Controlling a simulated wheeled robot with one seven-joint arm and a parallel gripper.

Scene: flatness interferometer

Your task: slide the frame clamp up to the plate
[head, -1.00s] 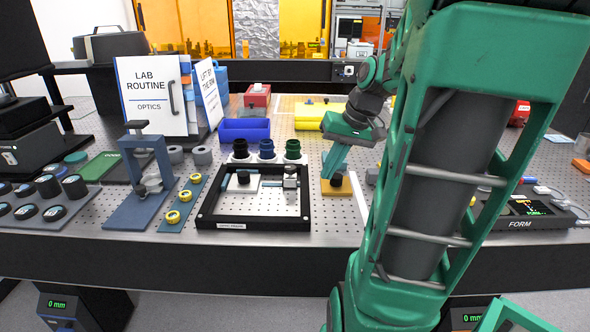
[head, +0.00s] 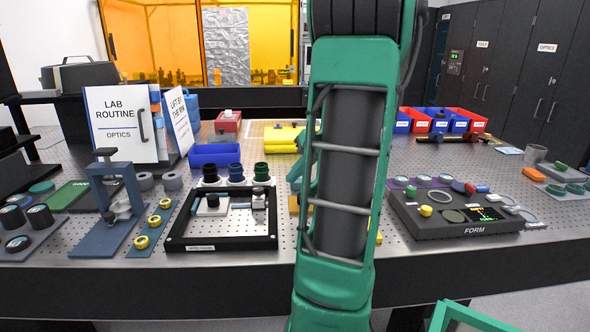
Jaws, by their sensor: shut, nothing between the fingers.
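The black rectangular frame (head: 222,244) lies flat on the perforated bench, left of my arm. Inside it, a pale plate (head: 211,209) with a dark knob sits toward the left. The small grey frame clamp (head: 258,201) stands at the right inside the frame, with a light bar reaching toward the plate. A gap shows between the clamp body and the plate. My gripper (head: 296,178) is mostly hidden behind my green arm; a teal part shows at the arm's left edge, right of the frame. It is shut and apart from the clamp.
Three dark-capped cylinders (head: 235,173) and a blue bin (head: 215,155) stand behind the frame. A blue stand (head: 118,198) and a strip with yellow rings (head: 149,231) are at its left. The FORM console (head: 455,217) is at the right. My arm hides an orange block partly.

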